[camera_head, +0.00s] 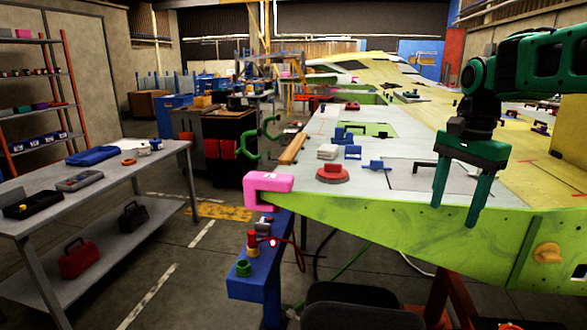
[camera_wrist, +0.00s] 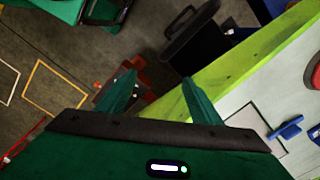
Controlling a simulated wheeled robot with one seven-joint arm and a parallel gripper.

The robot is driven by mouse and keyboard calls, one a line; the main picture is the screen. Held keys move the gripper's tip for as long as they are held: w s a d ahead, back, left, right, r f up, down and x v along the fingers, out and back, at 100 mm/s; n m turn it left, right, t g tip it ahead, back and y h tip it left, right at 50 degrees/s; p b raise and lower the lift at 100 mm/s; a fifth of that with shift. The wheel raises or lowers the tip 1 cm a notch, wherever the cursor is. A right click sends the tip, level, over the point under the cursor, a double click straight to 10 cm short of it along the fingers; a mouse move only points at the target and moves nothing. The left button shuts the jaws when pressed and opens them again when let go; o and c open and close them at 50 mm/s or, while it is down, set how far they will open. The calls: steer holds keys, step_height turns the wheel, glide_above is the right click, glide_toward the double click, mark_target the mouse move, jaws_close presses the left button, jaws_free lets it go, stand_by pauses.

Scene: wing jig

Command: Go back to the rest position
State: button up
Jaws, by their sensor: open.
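My gripper (camera_head: 458,205) is green and open, with nothing between its two fingers. In the head view it hangs at the right, fingers pointing down, in front of the green front edge of the wing (camera_head: 400,240). In the wrist view my gripper (camera_wrist: 160,95) shows both fingers apart, with the floor below and between them. The wing's green edge (camera_wrist: 240,75) runs diagonally to the right of the fingers there. I cannot tell whether the fingers touch the wing edge, but they look apart from it.
A pink clamp (camera_head: 268,190) sits on the wing's left corner. A red round tool (camera_head: 332,173) and blue pieces (camera_head: 376,164) lie on the wing top. A grey table (camera_head: 100,185) with trays stands at the left.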

steer(key=s+d+f+n, duration=0.3)
steer(key=s+f, duration=0.4)
steer(key=s, duration=0.6)
steer(key=s+d+f+n, duration=0.3)
steer(key=s+f, duration=0.5)
steer(key=s, duration=0.5)
steer(key=shift+d+n, duration=0.3)
steer(key=shift+d, duration=0.25)
